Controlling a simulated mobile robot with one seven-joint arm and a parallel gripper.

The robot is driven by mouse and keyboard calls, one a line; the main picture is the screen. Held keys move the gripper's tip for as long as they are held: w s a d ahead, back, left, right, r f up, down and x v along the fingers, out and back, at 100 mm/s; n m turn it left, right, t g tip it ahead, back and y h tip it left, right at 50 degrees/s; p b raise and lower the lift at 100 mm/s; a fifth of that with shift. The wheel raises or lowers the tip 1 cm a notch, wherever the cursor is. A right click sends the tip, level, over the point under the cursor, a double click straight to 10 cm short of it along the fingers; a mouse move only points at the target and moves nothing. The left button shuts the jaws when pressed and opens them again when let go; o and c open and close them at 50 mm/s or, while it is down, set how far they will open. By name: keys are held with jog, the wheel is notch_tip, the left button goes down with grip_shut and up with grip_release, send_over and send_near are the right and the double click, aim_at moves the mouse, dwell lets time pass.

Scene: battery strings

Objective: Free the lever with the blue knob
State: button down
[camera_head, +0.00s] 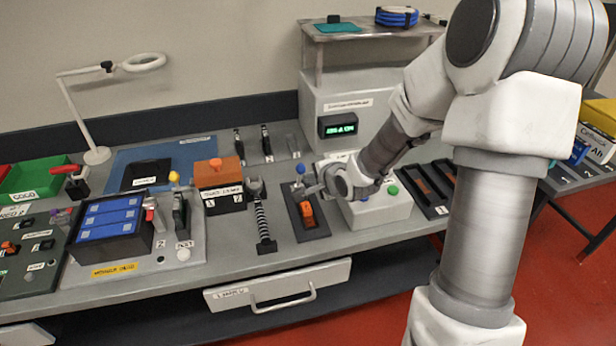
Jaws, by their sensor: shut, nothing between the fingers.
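The lever's blue knob (300,169) stands at the back end of a dark slotted plate (318,231) on the bench. An orange block (307,214) sits on the same plate, in front of the knob. My gripper (308,190) reaches in from the right, low over the plate between the blue knob and the orange block. It looks shut and empty. The fingertips are small in this view, and I cannot tell whether they touch the lever. The lower part of the lever is partly hidden by the gripper.
A white box with green and blue buttons (380,208) stands right of the plate, under my wrist. A spring-like post (262,220) and an orange-topped box (219,182) stand to the left. A drawer (280,287) is below the bench edge.

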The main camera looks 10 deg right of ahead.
jog(key=shift+w, duration=0.25)
jog(key=shift+r, duration=0.1)
dwell(0.3)
